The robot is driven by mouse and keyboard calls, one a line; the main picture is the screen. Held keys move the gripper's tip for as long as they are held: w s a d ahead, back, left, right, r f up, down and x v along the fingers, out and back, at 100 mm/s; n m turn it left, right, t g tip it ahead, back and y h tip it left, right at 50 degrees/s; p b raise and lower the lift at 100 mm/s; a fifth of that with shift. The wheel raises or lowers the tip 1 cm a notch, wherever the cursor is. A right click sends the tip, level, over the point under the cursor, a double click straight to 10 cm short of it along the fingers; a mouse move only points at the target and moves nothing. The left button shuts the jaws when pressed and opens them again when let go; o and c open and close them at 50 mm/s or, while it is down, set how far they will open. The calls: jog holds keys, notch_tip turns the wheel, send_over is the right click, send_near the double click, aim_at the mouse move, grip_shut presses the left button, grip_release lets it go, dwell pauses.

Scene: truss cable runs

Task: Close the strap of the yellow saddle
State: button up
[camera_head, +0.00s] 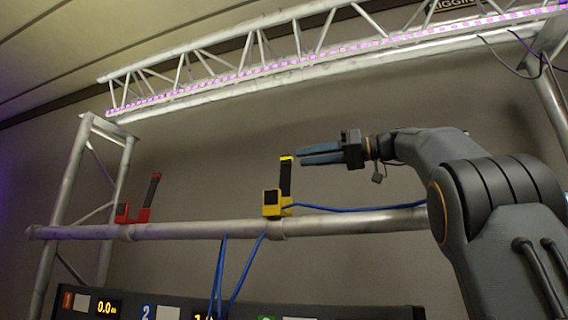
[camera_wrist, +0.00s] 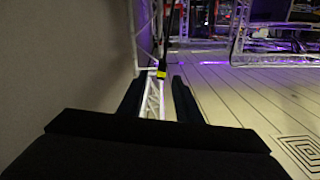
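The yellow saddle (camera_head: 271,207) sits on the horizontal truss tube (camera_head: 180,230), left of my gripper. Its black strap (camera_head: 286,180) stands upright, swung open, with a yellow tip (camera_head: 287,158). A blue cable (camera_head: 350,209) runs from the saddle to the right along the tube. My gripper (camera_head: 299,156) is level with the strap's top, just to its right, fingers pointing left. In the wrist view my gripper (camera_wrist: 155,80) shows its two fingers apart and nothing held. The yellow tip (camera_wrist: 161,74) shows between and beyond them. Whether they touch the strap is unclear.
A red saddle (camera_head: 133,214) with its strap upright sits farther left on the tube. Blue cables (camera_head: 232,275) hang below the tube toward a numbered panel (camera_head: 180,308). A lit truss (camera_head: 300,60) spans above. The space between the two saddles is clear.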

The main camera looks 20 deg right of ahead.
aim_at(292, 157)
jog(key=p+x, duration=0.2)
jog(key=x, duration=0.3)
jog(key=shift+s+a+r, duration=0.1)
jog(key=shift+r, duration=0.05)
jog(key=shift+x, duration=0.8)
jog(key=shift+c, duration=0.4)
grip_shut()
